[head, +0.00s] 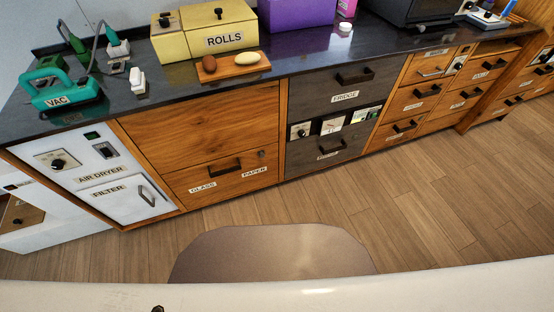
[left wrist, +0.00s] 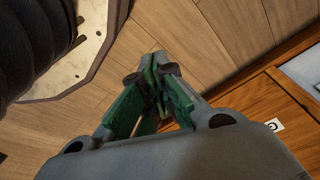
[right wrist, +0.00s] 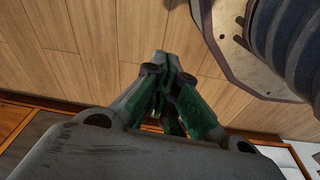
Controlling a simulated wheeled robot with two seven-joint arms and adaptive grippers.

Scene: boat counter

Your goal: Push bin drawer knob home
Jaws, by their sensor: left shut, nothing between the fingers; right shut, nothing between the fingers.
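The wooden bin drawer (head: 215,178) is in the lower counter in the head view, labelled GLASS and PAPER, with a black bar handle (head: 228,171). A small round dark knob (head: 262,153) sits near its upper right corner; how far it sticks out is too small to tell. The drawer front looks about level with the wood panel above it. My left gripper (left wrist: 157,66) is shut and empty above the floor, and the GLASS label edge shows at the right of the left wrist view. My right gripper (right wrist: 160,65) is shut and empty above the floor. Neither gripper shows in the head view.
The air dryer panel (head: 60,160) and filter door are left of the drawer. The grey fridge drawer (head: 318,92) is to its right. A green vac (head: 55,90), rolls box (head: 220,25) and board (head: 235,71) stand on the counter. The wood floor (head: 430,190) in front is clear.

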